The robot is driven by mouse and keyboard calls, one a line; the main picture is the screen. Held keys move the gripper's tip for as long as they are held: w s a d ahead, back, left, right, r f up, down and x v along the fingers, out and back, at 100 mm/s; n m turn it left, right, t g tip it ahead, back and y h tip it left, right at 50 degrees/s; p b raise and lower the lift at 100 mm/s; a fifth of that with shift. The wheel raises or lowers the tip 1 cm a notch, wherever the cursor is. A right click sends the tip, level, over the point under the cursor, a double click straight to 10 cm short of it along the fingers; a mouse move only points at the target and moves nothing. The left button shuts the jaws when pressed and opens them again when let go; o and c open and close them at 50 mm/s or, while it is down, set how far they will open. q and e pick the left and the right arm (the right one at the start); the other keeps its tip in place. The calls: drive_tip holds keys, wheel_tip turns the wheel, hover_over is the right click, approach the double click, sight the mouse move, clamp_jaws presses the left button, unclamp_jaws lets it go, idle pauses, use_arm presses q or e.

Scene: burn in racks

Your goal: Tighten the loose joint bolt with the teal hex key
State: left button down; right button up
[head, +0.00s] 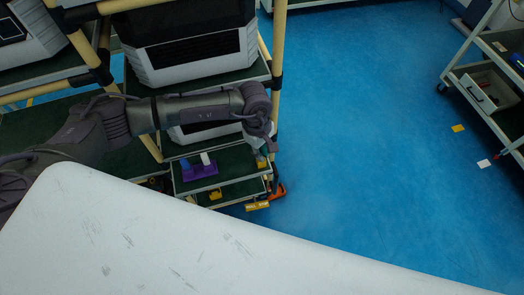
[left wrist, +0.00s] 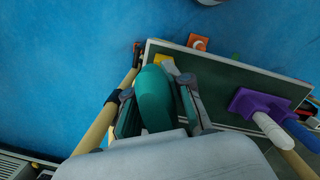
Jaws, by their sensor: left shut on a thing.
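My left gripper (head: 266,152) is beside the tan rack post, above the right end of a small green-topped cart. In the left wrist view its fingers (left wrist: 160,98) are shut around a thick teal handle (left wrist: 153,98), which I take for the teal hex key. The key's thin shaft and tip are hidden. A black pipe joint (head: 272,83) sits on the tan post in the head view, and a black collar (left wrist: 117,96) shows on a tan post in the wrist view. I cannot make out the loose bolt. My right gripper is out of view.
A purple holder (head: 199,172) with blue and white handles stands on the cart (head: 235,158). Orange and yellow items lie near its right end. A white surface (head: 130,240) fills the foreground. Blue floor (head: 360,120) is open to the right, with another cart (head: 455,75) beyond.

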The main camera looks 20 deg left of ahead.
use_arm(q)
drive_tip(key=shift+f+b, duration=0.55)
drive_tip(key=shift+f, duration=0.1)
drive_tip(key=c, duration=1)
unclamp_jaws()
drive_tip(key=r, duration=0.4)
drive_tip(key=a+r, duration=0.1)
drive_tip(key=r, duration=0.7)
drive_tip(key=shift+w+a, duration=0.15)
drive_tip(key=shift+w, duration=0.2)
